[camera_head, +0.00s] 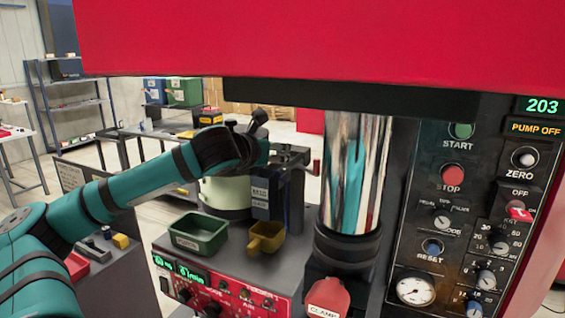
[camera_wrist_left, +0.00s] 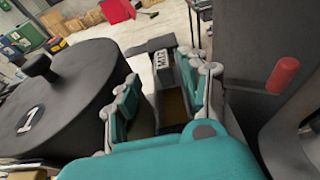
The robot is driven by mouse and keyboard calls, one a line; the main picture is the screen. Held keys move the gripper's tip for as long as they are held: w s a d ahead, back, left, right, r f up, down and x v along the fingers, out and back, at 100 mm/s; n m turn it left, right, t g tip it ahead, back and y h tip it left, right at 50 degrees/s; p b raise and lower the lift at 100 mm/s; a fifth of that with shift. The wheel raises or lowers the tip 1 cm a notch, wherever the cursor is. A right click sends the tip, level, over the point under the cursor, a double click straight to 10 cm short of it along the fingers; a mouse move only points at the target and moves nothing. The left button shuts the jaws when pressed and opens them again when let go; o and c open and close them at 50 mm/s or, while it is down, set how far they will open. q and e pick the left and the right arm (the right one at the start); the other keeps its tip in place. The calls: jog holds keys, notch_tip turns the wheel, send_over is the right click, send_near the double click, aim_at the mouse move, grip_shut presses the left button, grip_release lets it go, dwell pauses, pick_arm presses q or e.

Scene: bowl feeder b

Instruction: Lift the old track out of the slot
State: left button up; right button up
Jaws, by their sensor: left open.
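My left gripper (camera_head: 262,152) is above the rear of the red-fronted machine, beside the cream bowl (camera_head: 224,196). In the left wrist view its two teal fingers (camera_wrist_left: 160,98) are apart, with a dark slot-like channel between and beyond them. A grey piece with pale markings (camera_wrist_left: 162,68) is at the far end of that channel; I cannot tell for certain whether it is the old track. A dark blue block with lettering (camera_head: 262,192) stands below the gripper in the head view. I see nothing held. My right gripper is not in view.
A dark round lid marked 1 (camera_wrist_left: 68,95) is close left of the fingers, and a red-handled lever (camera_wrist_left: 283,76) is to the right. A shiny column (camera_head: 355,170) stands right.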

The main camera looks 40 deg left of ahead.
pick_arm(q)
jog(key=x, duration=0.2)
jog(key=p+x, duration=0.1)
jog(key=x, duration=0.1)
jog(key=shift+w+d, duration=0.1)
jog(key=shift+d, duration=0.15)
jog(key=shift+c, duration=0.9)
jog(key=c, duration=0.7)
grip_shut()
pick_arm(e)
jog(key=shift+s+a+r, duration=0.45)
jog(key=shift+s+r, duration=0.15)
